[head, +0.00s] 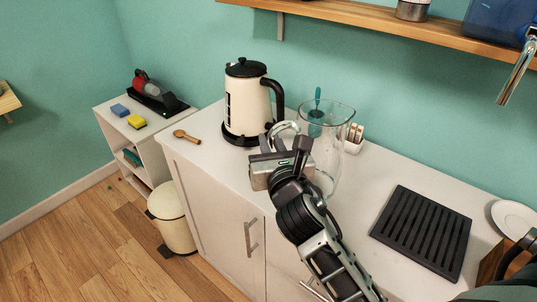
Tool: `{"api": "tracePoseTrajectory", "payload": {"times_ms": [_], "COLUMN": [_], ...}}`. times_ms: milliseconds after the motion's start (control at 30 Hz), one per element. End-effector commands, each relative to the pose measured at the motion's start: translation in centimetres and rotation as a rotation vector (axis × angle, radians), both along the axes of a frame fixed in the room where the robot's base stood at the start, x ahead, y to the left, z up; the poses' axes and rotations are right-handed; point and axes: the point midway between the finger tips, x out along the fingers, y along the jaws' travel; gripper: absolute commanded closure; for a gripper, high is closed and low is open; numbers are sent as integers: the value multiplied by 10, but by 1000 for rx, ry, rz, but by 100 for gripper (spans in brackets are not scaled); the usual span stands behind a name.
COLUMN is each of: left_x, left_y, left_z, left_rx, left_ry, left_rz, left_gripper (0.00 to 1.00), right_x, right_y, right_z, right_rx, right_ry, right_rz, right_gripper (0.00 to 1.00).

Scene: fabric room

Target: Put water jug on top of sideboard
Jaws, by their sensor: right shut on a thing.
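The water jug (342,125) is a clear glass pitcher with a wide rim. It stands upright at the sideboard (365,205), a white cabinet with a light top. I cannot tell whether its base touches the top, because my right arm covers its lower part. My right gripper (283,146) is at the jug's left side, shut on its looped handle. My left gripper is not in view.
A cream kettle (245,103) stands close left of the jug. A small white holder (355,142) is behind it, and a black slatted tray (423,230) lies to the right. A wooden spoon (186,136) lies at the left edge. A wooden shelf (350,12) hangs above.

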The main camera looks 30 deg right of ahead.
Motion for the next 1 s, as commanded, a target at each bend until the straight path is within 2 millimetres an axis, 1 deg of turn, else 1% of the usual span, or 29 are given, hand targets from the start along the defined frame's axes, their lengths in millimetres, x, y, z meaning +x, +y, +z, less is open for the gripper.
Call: {"api": "tracePoseTrajectory", "payload": {"times_ms": [33,100,233,433,700,733,800,1000], "left_x": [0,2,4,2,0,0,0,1], "left_y": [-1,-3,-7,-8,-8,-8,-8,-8], "left_z": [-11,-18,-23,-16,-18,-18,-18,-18], "left_rx": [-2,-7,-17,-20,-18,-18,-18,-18], "left_ry": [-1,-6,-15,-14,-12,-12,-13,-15], "left_rz": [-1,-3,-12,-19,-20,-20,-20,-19], "left_gripper": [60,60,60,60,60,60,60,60], "right_x": [0,0,-1,-2,-2,-2,-2,-2], "right_y": [-1,-2,-3,-3,-3,-3,-3,-3], "right_z": [-8,-17,-29,-27,-30,-34,-33,-33], "right_rx": [-5,-5,-5,-7,-8,-1,0,-1], "right_ry": [-8,-8,-9,-8,-6,3,2,3], "right_rz": [-1,-3,-6,-6,-7,-8,-8,-8], "right_gripper": [100,100,100,100,100,81,64,64]}}
